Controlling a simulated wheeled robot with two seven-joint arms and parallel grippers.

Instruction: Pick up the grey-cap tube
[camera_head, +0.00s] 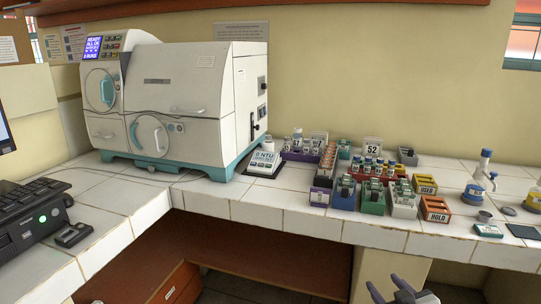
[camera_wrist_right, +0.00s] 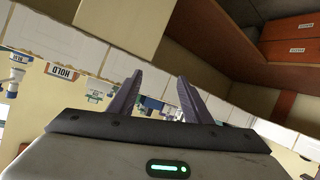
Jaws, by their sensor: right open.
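Several small tubes stand in coloured racks on the tiled counter in the head view, among them a blue rack (camera_head: 343,203), a green rack (camera_head: 372,208) and a white rack (camera_head: 403,211). The tubes are too small to tell which one has the grey cap. My right gripper (camera_head: 384,282) is low at the bottom edge of the head view, in front of and below the counter edge, apart from the racks. In the right wrist view its two fingers (camera_wrist_right: 161,76) are spread with nothing held between them. My left gripper is not in view.
An orange HOLD box (camera_head: 435,210) and a yellow USED box (camera_head: 424,187) stand right of the racks. A large white machine (camera_head: 180,100) stands at the back left, with a small NTU device (camera_head: 264,161) beside it. Bottles (camera_head: 474,190) stand at the right. The counter's middle front is clear.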

